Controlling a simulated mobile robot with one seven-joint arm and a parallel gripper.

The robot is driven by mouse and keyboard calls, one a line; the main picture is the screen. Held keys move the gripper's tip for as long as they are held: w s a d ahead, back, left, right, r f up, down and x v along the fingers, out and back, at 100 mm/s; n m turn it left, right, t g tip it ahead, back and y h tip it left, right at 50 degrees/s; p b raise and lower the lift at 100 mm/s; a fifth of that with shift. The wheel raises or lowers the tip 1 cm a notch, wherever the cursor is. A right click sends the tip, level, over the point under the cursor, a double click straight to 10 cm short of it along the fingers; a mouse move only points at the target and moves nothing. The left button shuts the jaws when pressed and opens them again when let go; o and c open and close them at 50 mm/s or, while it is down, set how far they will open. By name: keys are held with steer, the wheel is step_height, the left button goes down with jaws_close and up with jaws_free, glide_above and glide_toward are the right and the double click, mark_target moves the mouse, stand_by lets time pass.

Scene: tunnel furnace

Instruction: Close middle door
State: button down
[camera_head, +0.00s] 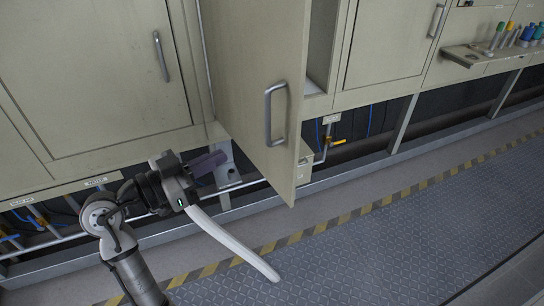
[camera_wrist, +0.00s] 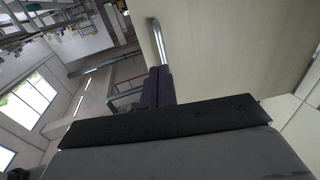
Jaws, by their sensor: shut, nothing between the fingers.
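The middle door (camera_head: 257,75) is a beige cabinet panel. It stands open, swung out from the cabinet front, with its face and metal handle (camera_head: 275,113) toward the head camera. My gripper (camera_head: 219,160) is shut and empty. In the head view it is left of the door's lower part, below the handle's height. In the wrist view the dark fingers (camera_wrist: 158,88) point toward the door's panel (camera_wrist: 225,45), and the handle (camera_wrist: 160,42) rises just beyond their tips. Whether the fingers touch the door cannot be told.
A closed left door (camera_head: 90,75) and a closed right door (camera_head: 392,45) flank the opening. A shelf (camera_head: 490,52) with coloured containers is at the far right. Pipes and a yellow valve (camera_head: 338,142) run below. The patterned floor strip (camera_head: 400,225) is clear.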

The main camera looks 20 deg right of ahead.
mark_target(291, 138)
steer(key=shift+m+g, duration=0.4)
steer(key=shift+g, duration=0.4)
steer(key=d+p, duration=0.1)
steer(key=d, duration=0.3)
steer(key=d+p, duration=0.2)
steer(key=d, duration=0.2)
steer(key=w+d+p, duration=0.1)
steer(key=d, duration=0.4)
steer(key=shift+d+f+p, duration=0.1)
steer(key=shift+f+p, duration=0.15)
steer(key=shift+p, duration=0.05)
steer(key=shift+w+d+f, duration=0.1)
steer(key=shift+d+f, duration=0.05)
steer(key=shift+d, duration=0.4)
